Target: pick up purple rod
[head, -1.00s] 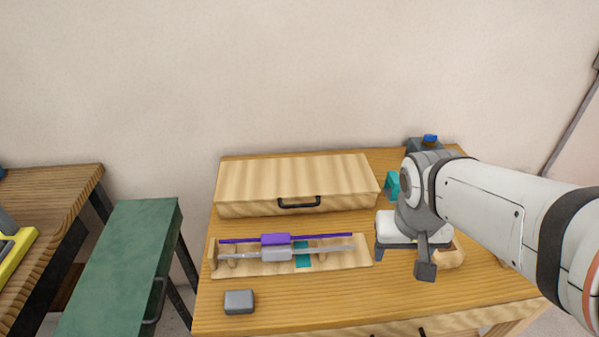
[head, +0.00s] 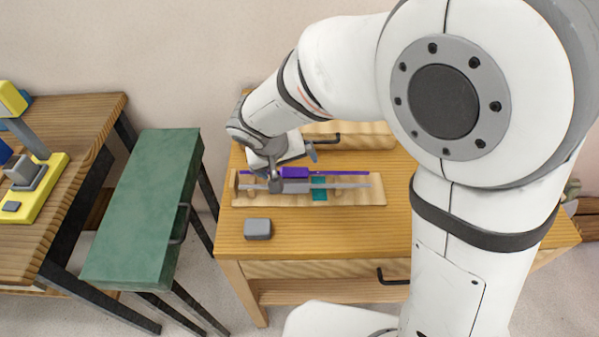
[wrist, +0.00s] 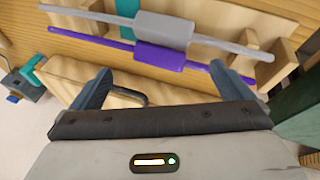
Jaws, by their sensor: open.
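The purple rod (head: 345,173) lies across a wooden holder (head: 375,198) on the table, with a thicker purple block (head: 294,173) around its middle. In the wrist view the purple rod (wrist: 110,41) runs just beyond my fingertips, its block (wrist: 170,57) lying between their lines. A grey rod (head: 345,186) with a grey block (wrist: 165,30) lies parallel beside it, on the side nearer the head camera. My gripper (head: 293,163) is over the left part of the holder. In the wrist view my gripper (wrist: 160,74) is open, with nothing between its fingers.
A wooden box (head: 365,140) with a black handle stands behind the holder, partly hidden by my arm. A small grey block (head: 257,229) lies at the front left of the table. A green cabinet (head: 145,200) stands left of the table. The table front beside the grey block is clear.

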